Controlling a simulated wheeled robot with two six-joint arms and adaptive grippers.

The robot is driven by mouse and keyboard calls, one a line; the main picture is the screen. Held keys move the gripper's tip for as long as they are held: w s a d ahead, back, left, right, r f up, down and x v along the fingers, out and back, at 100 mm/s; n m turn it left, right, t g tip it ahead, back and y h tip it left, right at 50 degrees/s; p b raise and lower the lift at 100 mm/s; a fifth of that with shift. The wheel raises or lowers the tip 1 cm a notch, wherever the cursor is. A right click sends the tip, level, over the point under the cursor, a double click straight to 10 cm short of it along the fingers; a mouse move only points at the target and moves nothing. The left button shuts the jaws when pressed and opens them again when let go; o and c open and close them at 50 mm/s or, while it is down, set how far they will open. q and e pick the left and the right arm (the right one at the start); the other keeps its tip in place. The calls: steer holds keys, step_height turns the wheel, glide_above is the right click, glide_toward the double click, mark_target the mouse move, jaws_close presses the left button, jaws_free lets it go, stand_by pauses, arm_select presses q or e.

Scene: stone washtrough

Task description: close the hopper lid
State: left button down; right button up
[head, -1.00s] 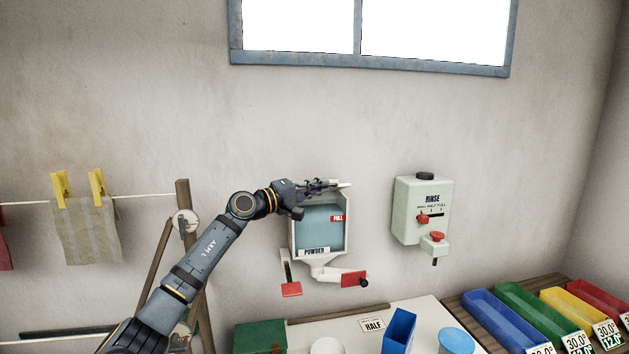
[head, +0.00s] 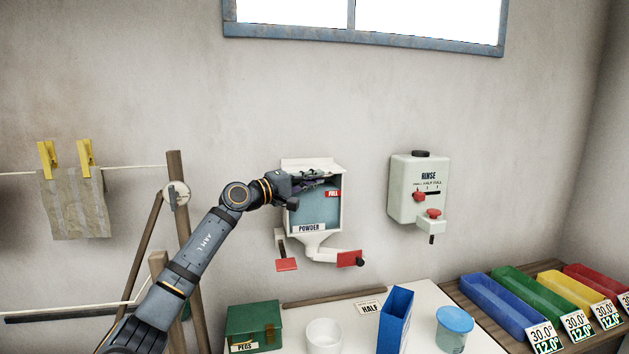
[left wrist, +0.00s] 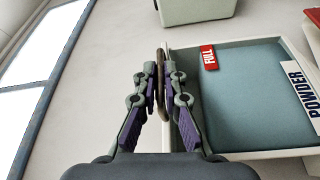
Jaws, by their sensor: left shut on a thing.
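The white powder hopper (head: 289,208) hangs on the wall in the head view, with a blue-grey front, a red FULL tag and a POWDER label. Its white lid (head: 312,163) shows as a pale panel along the top; its exact angle is hard to tell. My left gripper (head: 323,177) is at the hopper's top, in front of the lid's lower edge. In the left wrist view my left gripper (left wrist: 161,82) is shut on a thin brownish loop, apparently the lid's handle, beside the hopper's rim (left wrist: 245,43). My right gripper is not in view.
Right of the hopper is a RINSE dispenser (head: 417,190) on the wall. Below the hopper are red paddles (head: 349,259). The counter holds a green PEGS box (head: 254,326), a blue container (head: 395,318) and a lidded jar (head: 454,330). A clothesline post (head: 178,220) stands at left.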

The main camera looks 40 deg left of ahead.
arm_select(q)
steer(key=shift+f, duration=0.45)
steer(key=c, duration=1.7)
jaws_free()
steer(key=shift+c, duration=0.2)
steer(key=shift+a, duration=0.1)
steer(key=shift+r, duration=0.25)
